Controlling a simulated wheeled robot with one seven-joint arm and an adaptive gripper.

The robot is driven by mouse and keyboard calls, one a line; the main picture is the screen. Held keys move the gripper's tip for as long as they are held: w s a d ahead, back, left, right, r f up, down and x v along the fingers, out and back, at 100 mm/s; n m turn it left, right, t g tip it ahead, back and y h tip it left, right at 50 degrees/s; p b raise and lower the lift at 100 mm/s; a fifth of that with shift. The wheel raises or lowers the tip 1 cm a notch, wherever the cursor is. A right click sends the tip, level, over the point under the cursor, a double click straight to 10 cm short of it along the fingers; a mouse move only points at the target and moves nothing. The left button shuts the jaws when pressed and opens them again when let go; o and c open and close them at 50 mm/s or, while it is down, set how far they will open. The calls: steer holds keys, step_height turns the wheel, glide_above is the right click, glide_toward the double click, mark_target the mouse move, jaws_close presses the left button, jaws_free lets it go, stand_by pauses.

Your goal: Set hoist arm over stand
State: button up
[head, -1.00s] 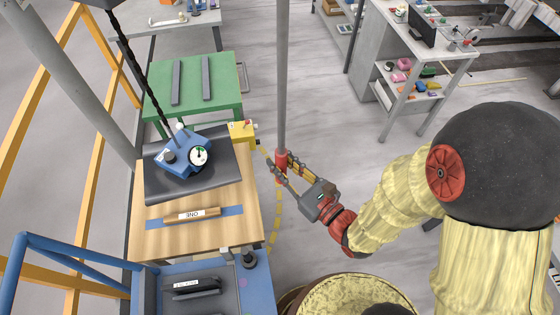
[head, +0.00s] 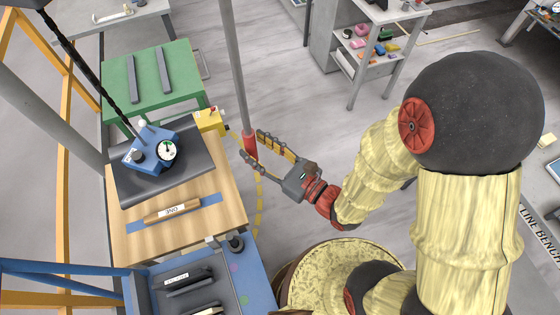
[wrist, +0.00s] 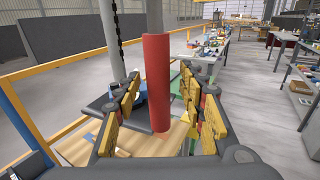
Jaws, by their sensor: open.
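A grey pole (head: 230,60) hangs down with a red grip (head: 250,147) at its lower end; the pole's top is out of view. My gripper (head: 252,144) is open, with a finger on either side of the red grip. The wrist view shows the red grip (wrist: 157,85) between the spread fingers, with gaps on both sides. A dark chain (head: 85,65) runs down to a blue block with a gauge (head: 133,160), which rests on a dark slab (head: 190,178). A green stand (head: 188,80) with two dark bars is behind. The hoist arm's overhead part is not visible.
The slab lies on a wooden bench (head: 232,212) with a labelled wooden bar (head: 160,215) and a yellow box (head: 213,124). A blue bench (head: 258,285) is in front. A grey post (head: 45,115) stands left. Open floor lies right of the benches.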

steer(key=v, duration=0.9)
steer(key=shift+s+d, duration=0.25)
steer(key=shift+c, duration=0.6)
